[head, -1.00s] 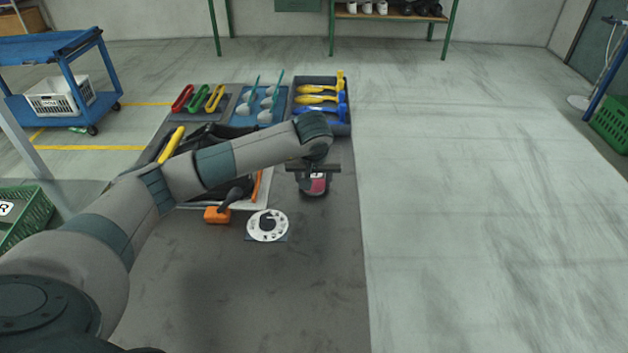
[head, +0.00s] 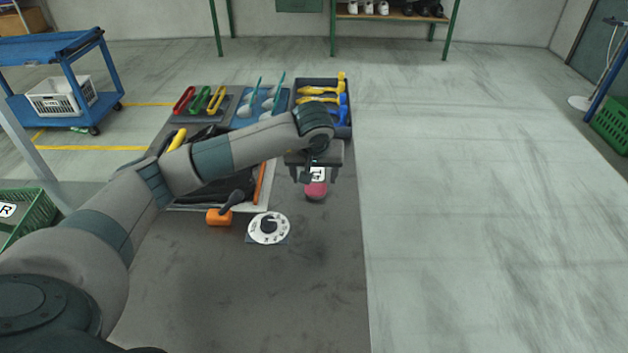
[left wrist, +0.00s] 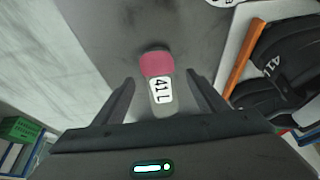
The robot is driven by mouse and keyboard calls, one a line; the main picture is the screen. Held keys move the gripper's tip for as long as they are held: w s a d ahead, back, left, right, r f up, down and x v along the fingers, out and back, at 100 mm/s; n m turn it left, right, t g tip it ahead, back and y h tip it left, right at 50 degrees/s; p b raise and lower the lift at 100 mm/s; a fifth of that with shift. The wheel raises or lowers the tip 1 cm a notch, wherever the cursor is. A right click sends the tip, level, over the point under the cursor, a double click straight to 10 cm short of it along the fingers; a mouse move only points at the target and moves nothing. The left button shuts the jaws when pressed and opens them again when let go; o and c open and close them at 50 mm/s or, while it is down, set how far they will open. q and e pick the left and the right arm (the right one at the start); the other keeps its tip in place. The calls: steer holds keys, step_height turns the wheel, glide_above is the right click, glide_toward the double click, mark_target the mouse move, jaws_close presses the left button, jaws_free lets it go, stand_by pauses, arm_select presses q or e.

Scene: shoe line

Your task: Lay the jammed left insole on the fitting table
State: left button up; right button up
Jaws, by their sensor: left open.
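The left insole (head: 316,190), with a pink end and a white label, lies on the dark fitting table (head: 300,300). In the left wrist view its label reads 41 L, and the insole (left wrist: 157,64) shows between my spread fingers with a gap on each side. My left gripper (head: 320,179) is open just above it; its fingers (left wrist: 160,82) hold nothing. The gripper body hides the insole's far part in the head view. A black shoe (left wrist: 285,65), also labelled 41 L, lies in the pale tray. My right gripper is not in view.
A white dial (head: 268,228) and an orange-headed tool (head: 219,217) are left of the insole. Behind are a blue tray (head: 243,122) of teal-handled tools and a dark bin (head: 345,129) of yellow and blue tools. The table's near part is clear.

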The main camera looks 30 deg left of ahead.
arm_select(q)
steer(key=v, duration=0.9)
steer(key=shift+b, duration=0.35)
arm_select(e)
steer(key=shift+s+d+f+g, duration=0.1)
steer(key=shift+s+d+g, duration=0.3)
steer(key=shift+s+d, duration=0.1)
arm_select(q)
steer(key=shift+w, duration=0.1)
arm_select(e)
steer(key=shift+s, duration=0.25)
